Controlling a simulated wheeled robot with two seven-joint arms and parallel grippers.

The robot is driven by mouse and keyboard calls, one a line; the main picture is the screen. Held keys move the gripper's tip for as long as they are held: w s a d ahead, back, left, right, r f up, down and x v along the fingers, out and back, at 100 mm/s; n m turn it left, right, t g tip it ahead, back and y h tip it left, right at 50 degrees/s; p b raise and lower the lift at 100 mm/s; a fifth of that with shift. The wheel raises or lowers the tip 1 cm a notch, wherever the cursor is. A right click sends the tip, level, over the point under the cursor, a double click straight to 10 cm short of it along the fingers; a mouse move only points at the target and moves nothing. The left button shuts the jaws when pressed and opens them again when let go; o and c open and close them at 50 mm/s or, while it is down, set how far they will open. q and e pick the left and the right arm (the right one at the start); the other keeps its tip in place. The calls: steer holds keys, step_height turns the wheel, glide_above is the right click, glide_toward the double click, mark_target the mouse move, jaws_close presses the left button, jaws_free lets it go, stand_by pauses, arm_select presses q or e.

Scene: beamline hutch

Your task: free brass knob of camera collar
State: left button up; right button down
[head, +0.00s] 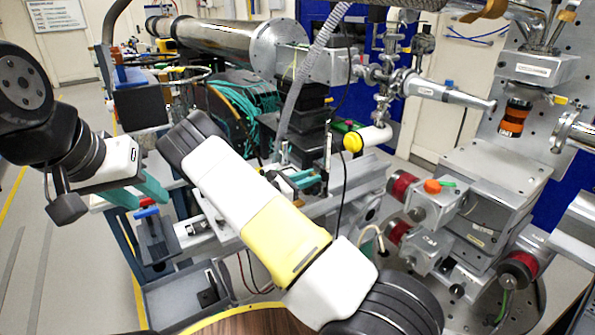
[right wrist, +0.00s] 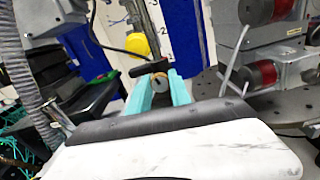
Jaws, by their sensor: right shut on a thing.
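In the right wrist view, the teal fingers of my right gripper (right wrist: 160,92) are closed around a small round part with a brass-brown rim (right wrist: 158,77), which looks like the brass knob. A dark bar (right wrist: 151,68) crosses just behind it, and a thin upright post rises beyond. I cannot make out the camera collar clearly.
A yellow knob (head: 352,141) stands on a post near the middle; it also shows close behind the fingers in the right wrist view (right wrist: 138,43). Stages with red motors (head: 403,187) stand at the right. Cables and a grey corrugated hose (head: 305,85) run nearby. Floor at far left is clear.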

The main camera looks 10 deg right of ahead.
steer(key=shift+n, duration=2.1)
steer(key=shift+a, duration=0.1)
steer(key=c, duration=1.2)
jaws_free()
steer(key=shift+v, duration=3.85)
